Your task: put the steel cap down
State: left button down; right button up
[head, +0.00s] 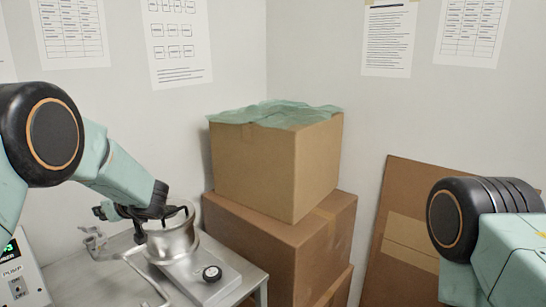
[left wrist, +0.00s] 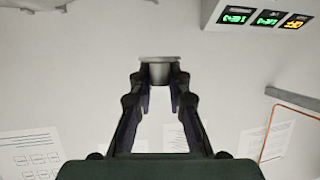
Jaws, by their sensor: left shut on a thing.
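In the left wrist view the steel cap (left wrist: 158,74), a small grey round piece with a wider rim, sits between the fingertips of my left gripper (left wrist: 160,82). The gripper is shut on it, with the pale wall behind. In the head view my left gripper (head: 122,212) is low on the left, close to a steel vessel (head: 168,247) on the bench. The cap is hard to make out there, and I cannot tell whether it touches anything. My right gripper is out of view.
A controller with a green display (head: 22,270) stands at lower left. Stacked cardboard boxes (head: 275,165) stand right of the bench (head: 92,283). A bent pipe (head: 145,272) crosses the bench top.

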pick_arm(q)
jog(key=shift+a+r, duration=0.25)
jog(key=shift+a, duration=0.3)
jog(key=s+d+f+m+t+h, duration=0.6)
jog(key=s+d+f+m+h, duration=0.45)
jog(key=m+h, duration=0.55)
jog(key=s+d+r+m+g+h, duration=0.3)
jog(key=s+d+m+g+h, duration=0.3)
jog(key=s+d, duration=0.9)
notch_tip(320, 180, down, 19)
jog(key=m+t+b, duration=0.1)
jog(key=b, duration=1.8)
jog(key=shift+s+a+h, duration=0.15)
jog(key=shift+a+h, duration=0.15)
jog(key=shift+a, duration=0.15)
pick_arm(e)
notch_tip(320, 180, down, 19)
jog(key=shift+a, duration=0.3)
